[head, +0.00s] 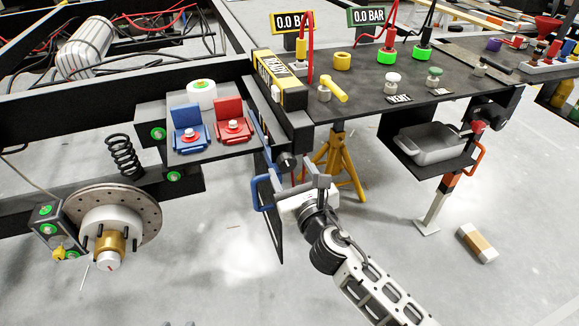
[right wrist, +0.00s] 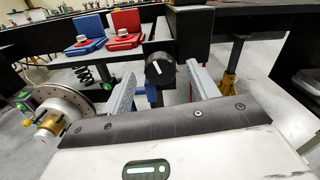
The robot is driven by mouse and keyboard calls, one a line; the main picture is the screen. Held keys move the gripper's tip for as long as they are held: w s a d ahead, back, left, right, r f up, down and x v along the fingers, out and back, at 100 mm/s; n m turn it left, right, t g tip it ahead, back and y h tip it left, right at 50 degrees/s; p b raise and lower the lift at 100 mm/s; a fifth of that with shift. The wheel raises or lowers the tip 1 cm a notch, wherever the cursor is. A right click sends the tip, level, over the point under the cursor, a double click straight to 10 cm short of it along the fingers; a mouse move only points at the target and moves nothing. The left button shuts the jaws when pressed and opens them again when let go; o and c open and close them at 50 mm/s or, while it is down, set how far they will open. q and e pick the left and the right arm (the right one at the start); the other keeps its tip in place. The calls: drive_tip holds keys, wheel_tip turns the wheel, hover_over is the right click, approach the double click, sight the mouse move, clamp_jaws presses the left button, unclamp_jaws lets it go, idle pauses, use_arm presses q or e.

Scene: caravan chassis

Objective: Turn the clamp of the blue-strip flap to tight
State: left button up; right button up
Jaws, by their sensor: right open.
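The blue-strip flap (head: 269,222) is a dark panel hanging below the bench edge, with a blue strip and a blue handle (head: 257,194) on its left side. Its clamp looks like a round black knob (head: 287,161) near the flap's top; in the right wrist view the knob (right wrist: 160,69) shows a short white mark, slightly tilted. My right gripper (head: 303,182) is just below and right of the knob. In the right wrist view its two fingers (right wrist: 161,94) are apart, with the knob ahead between them and no contact visible. My left gripper is not seen.
Blue (head: 189,129) and red (head: 233,123) hinged blocks sit on a shelf to the left. A yellow stand (head: 338,165) is behind my gripper. A grey tray (head: 430,143) and an orange handle (head: 477,158) are to the right. The floor below is mostly clear.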

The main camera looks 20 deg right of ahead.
drive_tip(key=shift+w, duration=1)
drive_tip(key=c, duration=1)
